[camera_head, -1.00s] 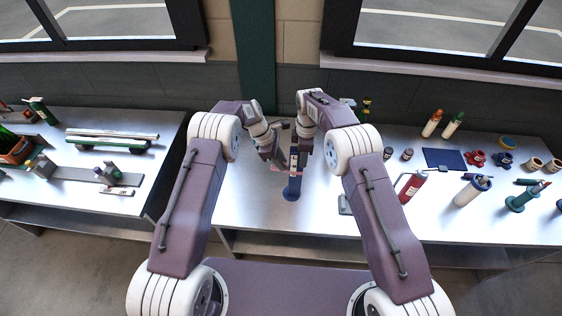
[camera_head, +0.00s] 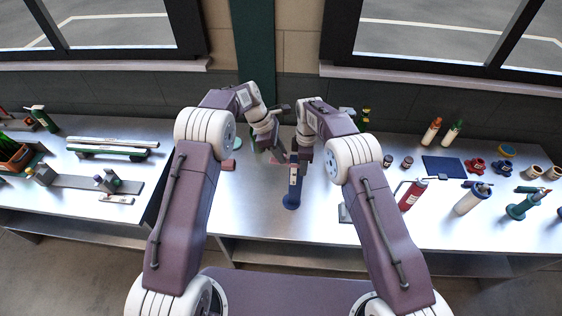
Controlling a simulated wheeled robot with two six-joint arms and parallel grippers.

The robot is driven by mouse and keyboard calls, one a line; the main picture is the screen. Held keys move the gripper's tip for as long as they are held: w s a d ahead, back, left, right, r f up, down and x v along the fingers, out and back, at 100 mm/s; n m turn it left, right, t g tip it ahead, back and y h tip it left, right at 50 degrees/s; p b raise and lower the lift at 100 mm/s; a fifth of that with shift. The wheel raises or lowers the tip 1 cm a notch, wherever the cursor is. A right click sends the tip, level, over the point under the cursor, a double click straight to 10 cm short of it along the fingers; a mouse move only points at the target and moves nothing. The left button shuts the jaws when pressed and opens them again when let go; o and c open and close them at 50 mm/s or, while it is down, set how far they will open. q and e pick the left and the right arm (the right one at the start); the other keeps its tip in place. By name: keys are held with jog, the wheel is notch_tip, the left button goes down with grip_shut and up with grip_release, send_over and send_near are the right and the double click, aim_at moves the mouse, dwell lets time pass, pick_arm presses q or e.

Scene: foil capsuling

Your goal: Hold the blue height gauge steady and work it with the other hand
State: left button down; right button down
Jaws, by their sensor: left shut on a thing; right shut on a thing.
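The blue height gauge (camera_head: 291,193) stands upright on the middle bench, with a round blue base and a narrow column bearing a pale label. My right gripper (camera_head: 303,160) is at the upper column, shut on the gauge. My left gripper (camera_head: 276,153) is shut just left of the column, beside a small pinkish part at the gauge's upper side. Its fingertips are small and partly hidden, but it appears to grip the gauge. The gauge's top is hidden between the two grippers.
A red bottle (camera_head: 412,194), a white canister (camera_head: 471,198) and a dark blue mat (camera_head: 443,166) are to the right. A small red block (camera_head: 228,165) lies behind my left arm. The left bench (camera_head: 60,205) holds a green-and-silver rail item. The bench front around the gauge is clear.

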pick_arm(q)
jog(key=shift+w+r, duration=0.1)
jog(key=shift+r, duration=0.1)
pick_arm(e)
jog(key=shift+f, duration=0.15)
pick_arm(q)
jog(key=c, duration=1.5)
grip_release()
jog(key=shift+c, duration=0.2)
jog(key=o, duration=0.3)
pick_arm(e)
jog(key=shift+s, duration=0.1)
pick_arm(q)
jog(key=v, duration=1.2)
pick_arm(e)
jog(key=c, duration=1)
grip_release()
